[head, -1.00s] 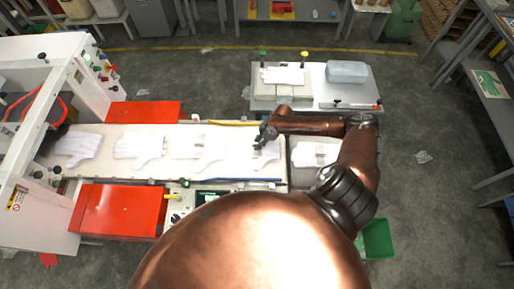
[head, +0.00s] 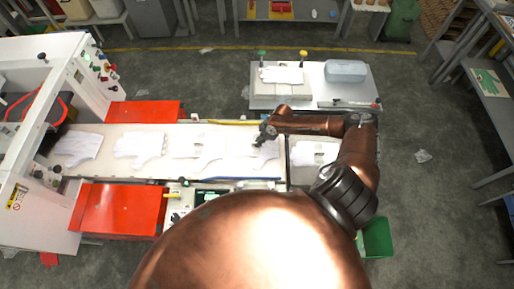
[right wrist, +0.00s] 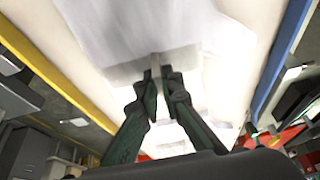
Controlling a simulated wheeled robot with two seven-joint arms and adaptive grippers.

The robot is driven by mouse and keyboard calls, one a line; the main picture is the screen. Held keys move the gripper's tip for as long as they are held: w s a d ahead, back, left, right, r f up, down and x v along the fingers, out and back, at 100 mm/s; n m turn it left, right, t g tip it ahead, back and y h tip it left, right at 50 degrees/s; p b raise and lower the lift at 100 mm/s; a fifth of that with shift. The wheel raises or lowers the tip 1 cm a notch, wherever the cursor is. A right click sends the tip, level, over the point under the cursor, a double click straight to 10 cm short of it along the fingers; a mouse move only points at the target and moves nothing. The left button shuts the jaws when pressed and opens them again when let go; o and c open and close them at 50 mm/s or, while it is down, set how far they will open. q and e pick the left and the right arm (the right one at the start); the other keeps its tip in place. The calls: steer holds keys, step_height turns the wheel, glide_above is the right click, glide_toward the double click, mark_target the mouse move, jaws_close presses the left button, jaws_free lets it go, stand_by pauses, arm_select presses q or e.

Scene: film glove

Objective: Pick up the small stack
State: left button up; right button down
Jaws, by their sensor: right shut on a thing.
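Flat white glove stacks lie in a row along the pale belt (head: 225,171). My right gripper (head: 265,134) is over the stack at the belt's right end (head: 250,155). In the right wrist view, the two dark green fingers of the gripper (right wrist: 163,74) are shut on a whitish edge or band of the white stack (right wrist: 135,30). The stack looks flat against the belt; I cannot tell if it is lifted. Other stacks (head: 200,146), (head: 140,146) and (head: 80,147) lie farther left. My left gripper is not in view.
A grey tray with another white stack (head: 308,152) adjoins the belt's right end. A side table (head: 300,102) behind holds a white stack and a bluish pack (head: 346,71). Red panels (head: 120,210) flank the belt. A green bin (head: 377,238) stands at the right.

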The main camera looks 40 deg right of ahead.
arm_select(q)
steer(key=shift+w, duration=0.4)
arm_select(e)
steer(key=shift+w, duration=0.15)
